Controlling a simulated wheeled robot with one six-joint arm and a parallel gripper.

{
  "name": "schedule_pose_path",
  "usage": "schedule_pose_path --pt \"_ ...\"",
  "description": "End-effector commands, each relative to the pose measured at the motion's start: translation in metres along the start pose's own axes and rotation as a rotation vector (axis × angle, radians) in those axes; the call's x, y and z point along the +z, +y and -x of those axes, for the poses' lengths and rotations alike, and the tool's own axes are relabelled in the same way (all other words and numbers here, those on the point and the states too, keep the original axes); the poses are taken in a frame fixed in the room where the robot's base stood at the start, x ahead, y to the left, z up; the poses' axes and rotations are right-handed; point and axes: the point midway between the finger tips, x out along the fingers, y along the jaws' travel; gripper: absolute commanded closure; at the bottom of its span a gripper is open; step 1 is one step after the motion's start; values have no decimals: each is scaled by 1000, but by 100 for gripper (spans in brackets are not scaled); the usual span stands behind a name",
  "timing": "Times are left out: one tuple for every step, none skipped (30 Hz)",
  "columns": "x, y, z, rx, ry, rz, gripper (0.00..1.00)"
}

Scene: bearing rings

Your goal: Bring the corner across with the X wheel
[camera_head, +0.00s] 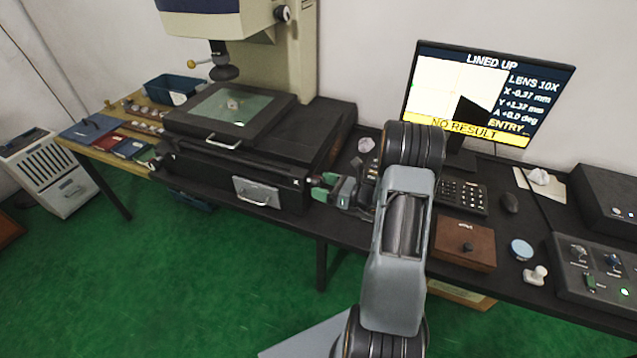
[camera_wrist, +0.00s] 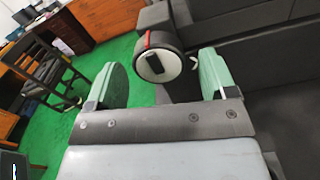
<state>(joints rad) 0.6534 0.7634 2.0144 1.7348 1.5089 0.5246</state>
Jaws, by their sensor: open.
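The X wheel (camera_wrist: 152,66), a dark round knob with a pale face, a black grip piece and a red mark on its rim, shows in the wrist view. My gripper (camera_wrist: 163,74) is open, with one green finger on each side of the wheel and visible gaps between. In the head view my gripper (camera_head: 328,188) is at the right end of the measuring machine's dark base (camera_head: 215,180); I cannot make out the wheel there. The monitor (camera_head: 490,95) shows a black corner shape (camera_head: 482,117) at the lower right of a pale field, with "LINED UP", X -0.37 mm, Y +1.37 mm and "NO RESULT".
The glass stage (camera_head: 232,105) holds a small part under the lens (camera_head: 224,73). A keypad (camera_head: 463,195), a brown box (camera_head: 464,245) and a control box (camera_head: 600,265) stand on the bench to the right. Green floor is open in front.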

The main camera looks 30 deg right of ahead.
Motion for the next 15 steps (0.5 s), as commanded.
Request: schedule_pose_path --pt "0 0 -6 2 1 0 22" --pt "0 0 -8 1 1 0 22" --pt "0 0 -11 1 1 0 22" --pt "0 0 -13 2 1 -1 22" --pt "0 0 -15 1 1 -1 22" --pt "0 0 -17 1 0 -1 22" --pt "0 0 -18 0 0 -1 22" --pt "0 0 -18 0 0 -1 22" --pt "0 0 -19 0 0 -1 22" --pt "0 0 -19 0 0 -1 22" --pt "0 0 -19 0 0 -1 22" --pt "0 0 -19 0 0 -1 22" --pt "0 0 -19 0 0 -1 22" --pt "0 0 -19 -1 0 -1 22" --pt "0 0 -19 -1 0 -1 22"
